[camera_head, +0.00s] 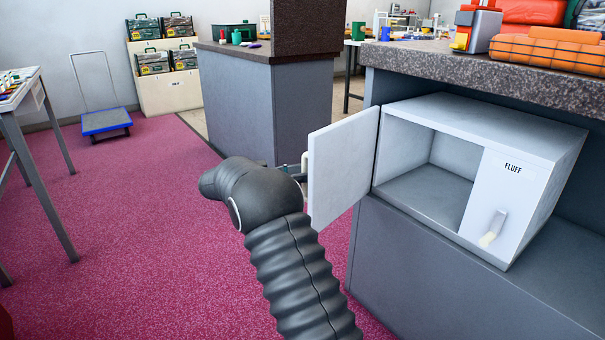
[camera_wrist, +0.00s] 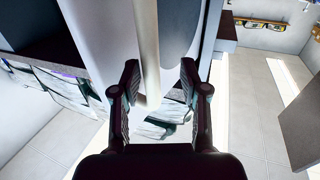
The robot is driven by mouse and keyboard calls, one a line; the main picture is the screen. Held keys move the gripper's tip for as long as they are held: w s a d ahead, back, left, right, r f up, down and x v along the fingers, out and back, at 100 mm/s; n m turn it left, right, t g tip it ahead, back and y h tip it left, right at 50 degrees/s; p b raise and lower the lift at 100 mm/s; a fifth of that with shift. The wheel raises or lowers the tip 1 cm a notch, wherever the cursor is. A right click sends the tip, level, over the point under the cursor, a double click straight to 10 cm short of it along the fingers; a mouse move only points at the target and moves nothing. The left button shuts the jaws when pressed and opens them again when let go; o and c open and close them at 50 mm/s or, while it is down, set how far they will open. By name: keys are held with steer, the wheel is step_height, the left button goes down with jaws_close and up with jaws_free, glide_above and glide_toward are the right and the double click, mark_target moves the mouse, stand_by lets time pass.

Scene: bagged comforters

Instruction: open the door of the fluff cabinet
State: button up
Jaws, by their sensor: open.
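The fluff cabinet (camera_head: 480,125) is a white box on a grey lower shelf, and its right front panel carries the word FLUFF. Its left door (camera_head: 342,165) stands swung wide outward and shows an empty-looking inside. My arm reaches to the door's outer side, where the door hides most of my gripper in the head view. In the wrist view my gripper (camera_wrist: 160,68) is open, with a pale bar handle (camera_wrist: 148,45) between its two fingers. I cannot tell whether either finger touches the bar.
A stone-topped counter (camera_head: 430,58) with orange bags overhangs the cabinet. A grey counter block (camera_head: 240,105) stands behind my arm. The pink carpet (camera_head: 140,220) to the left is mostly clear, with a blue trolley (camera_head: 106,121) farther back.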

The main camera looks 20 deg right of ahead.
steer(key=a, duration=1)
steer(key=shift+w, duration=0.3)
steer(key=shift+a, duration=0.1)
